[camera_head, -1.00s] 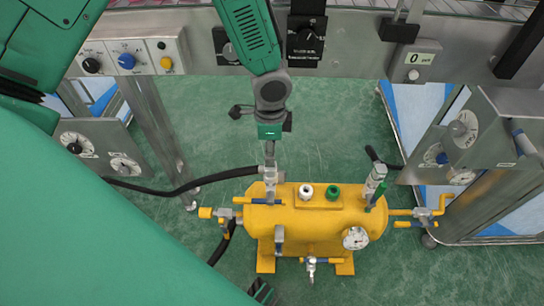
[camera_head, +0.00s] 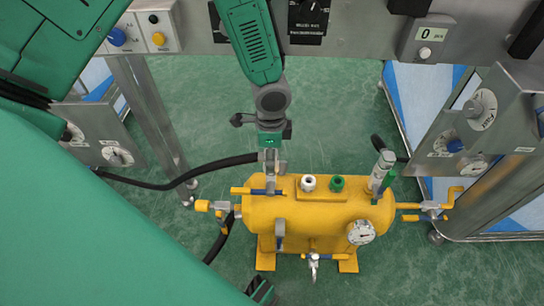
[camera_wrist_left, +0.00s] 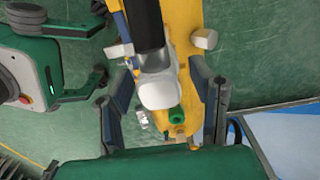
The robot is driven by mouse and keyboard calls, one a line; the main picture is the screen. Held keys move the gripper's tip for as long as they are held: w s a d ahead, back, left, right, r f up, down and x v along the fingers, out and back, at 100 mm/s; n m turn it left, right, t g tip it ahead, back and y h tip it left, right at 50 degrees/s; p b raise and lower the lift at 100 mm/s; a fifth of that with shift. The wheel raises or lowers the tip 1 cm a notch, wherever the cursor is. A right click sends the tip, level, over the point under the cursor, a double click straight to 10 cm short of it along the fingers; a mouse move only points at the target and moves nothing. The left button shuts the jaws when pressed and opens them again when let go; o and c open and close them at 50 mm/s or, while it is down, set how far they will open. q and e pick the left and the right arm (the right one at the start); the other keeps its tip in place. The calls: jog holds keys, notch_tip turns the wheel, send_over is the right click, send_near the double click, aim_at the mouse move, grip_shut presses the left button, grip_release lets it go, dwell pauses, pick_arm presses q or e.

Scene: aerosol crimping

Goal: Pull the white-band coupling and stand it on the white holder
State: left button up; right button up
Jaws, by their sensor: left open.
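My left gripper (camera_head: 271,168) points down over the left part of the yellow tank. In the left wrist view its fingers (camera_wrist_left: 165,112) are open, one on each side of a pale coupling (camera_wrist_left: 157,85) with a black hose at its top. I cannot tell whether they touch it. The fingers mostly hide the coupling in the head view, and its white band is not clear. The white holder (camera_head: 308,183) stands empty on the tank top, right of my gripper. It cannot be made out in the left wrist view. My right gripper is not clearly in view.
A green holder (camera_head: 337,183) stands beside the white one. Another coupling (camera_head: 381,168) with a green part stands at the tank's right end. A black hose (camera_head: 190,178) runs in from the left. Valves and a gauge (camera_head: 361,232) surround the yellow tank (camera_head: 325,210). Control panels stand at both sides.

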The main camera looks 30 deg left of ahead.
pick_arm(q)
jog(key=shift+p, duration=0.7)
dwell(0.8)
grip_shut()
jog(key=shift+r, duration=0.1)
jog(key=shift+r+p, duration=2.95)
